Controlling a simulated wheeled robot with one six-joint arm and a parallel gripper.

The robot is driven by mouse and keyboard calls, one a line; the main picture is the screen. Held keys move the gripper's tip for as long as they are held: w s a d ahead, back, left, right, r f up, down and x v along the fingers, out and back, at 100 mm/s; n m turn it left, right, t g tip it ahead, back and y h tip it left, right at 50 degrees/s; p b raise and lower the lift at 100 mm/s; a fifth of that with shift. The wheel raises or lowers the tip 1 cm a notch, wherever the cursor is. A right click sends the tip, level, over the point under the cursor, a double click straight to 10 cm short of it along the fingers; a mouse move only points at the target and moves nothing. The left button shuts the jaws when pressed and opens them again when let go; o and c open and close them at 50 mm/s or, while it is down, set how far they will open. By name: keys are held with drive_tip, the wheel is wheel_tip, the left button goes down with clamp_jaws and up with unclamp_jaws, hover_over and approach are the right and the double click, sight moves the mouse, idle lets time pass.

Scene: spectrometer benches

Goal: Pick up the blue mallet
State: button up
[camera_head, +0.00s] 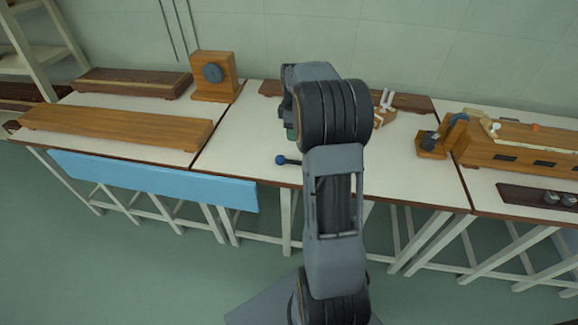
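A small thing with a round blue head and a short dark handle, which looks like the blue mallet (281,160), lies on the white top of the middle bench, near its front edge. Its handle points right, toward my arm, and its far end may be hidden by the arm. My arm rises in front of the bench and bends over it. My gripper (291,132) shows only in part beyond the arm's bend, above and apart from the mallet. Its fingers are mostly hidden, so its opening does not show.
A wooden block with a dark round disc (213,73) and long wooden boards (115,127) stand on the left bench. A blue panel (150,180) hangs at its front. Small wooden stands (432,146) and a long wooden box (520,146) are at right. Bare top surrounds the mallet.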

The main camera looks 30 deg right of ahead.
hover_over(293, 161)
drive_tip(key=f, duration=0.8)
drive_tip(key=shift+d+f+b, duration=0.1)
drive_tip(key=shift+d+b, duration=0.1)
drive_tip(key=shift+b, duration=0.2)
drive_tip(key=shift+f, duration=2.95)
clamp_jaws()
